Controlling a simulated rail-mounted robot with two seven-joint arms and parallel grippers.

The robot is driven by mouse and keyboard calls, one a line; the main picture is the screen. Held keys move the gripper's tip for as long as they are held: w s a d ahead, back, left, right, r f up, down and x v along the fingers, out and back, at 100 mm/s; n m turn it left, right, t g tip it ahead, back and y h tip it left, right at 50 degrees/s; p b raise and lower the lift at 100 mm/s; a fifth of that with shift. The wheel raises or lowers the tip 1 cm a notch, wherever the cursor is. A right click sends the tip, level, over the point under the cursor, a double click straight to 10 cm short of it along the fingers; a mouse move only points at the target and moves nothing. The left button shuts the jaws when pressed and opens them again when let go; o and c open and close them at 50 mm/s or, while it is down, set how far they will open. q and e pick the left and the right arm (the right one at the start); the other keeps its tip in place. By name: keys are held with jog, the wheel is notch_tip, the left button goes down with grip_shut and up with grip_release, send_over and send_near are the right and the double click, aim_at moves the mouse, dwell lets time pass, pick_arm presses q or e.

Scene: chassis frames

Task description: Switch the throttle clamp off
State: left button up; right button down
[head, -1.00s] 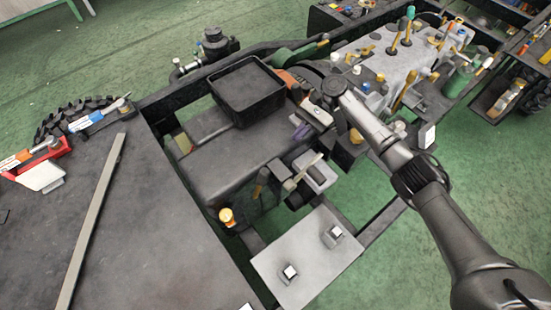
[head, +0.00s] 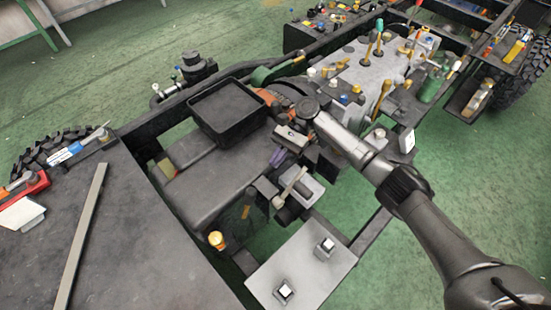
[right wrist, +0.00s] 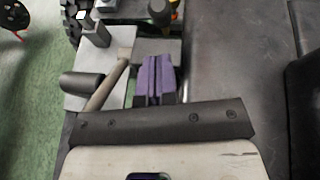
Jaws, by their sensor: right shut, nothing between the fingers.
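My right gripper (head: 277,157) has purple fingers, and they are shut and empty. It reaches down beside a pale grey box (head: 308,188) with a beige lever (head: 291,187); this may be the throttle clamp, but I see no label. In the right wrist view the shut purple fingers (right wrist: 159,76) are just right of the beige lever (right wrist: 108,84), which slants across the pale box (right wrist: 90,92). Whether finger and lever touch, I cannot tell. My left gripper is not in view.
A black open tray (head: 228,108) stands left of my right arm. A dark seat-like slab (head: 206,182) lies below it. A grey plate (head: 300,272) with two bolts is in front. Several levers and knobs rise from the grey housing (head: 352,72) behind.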

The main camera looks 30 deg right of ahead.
aim_at(262, 186)
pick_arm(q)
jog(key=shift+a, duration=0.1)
pick_arm(e)
jog(key=x, duration=0.7)
jog(key=shift+s+a, duration=0.1)
jog(key=shift+a, duration=0.05)
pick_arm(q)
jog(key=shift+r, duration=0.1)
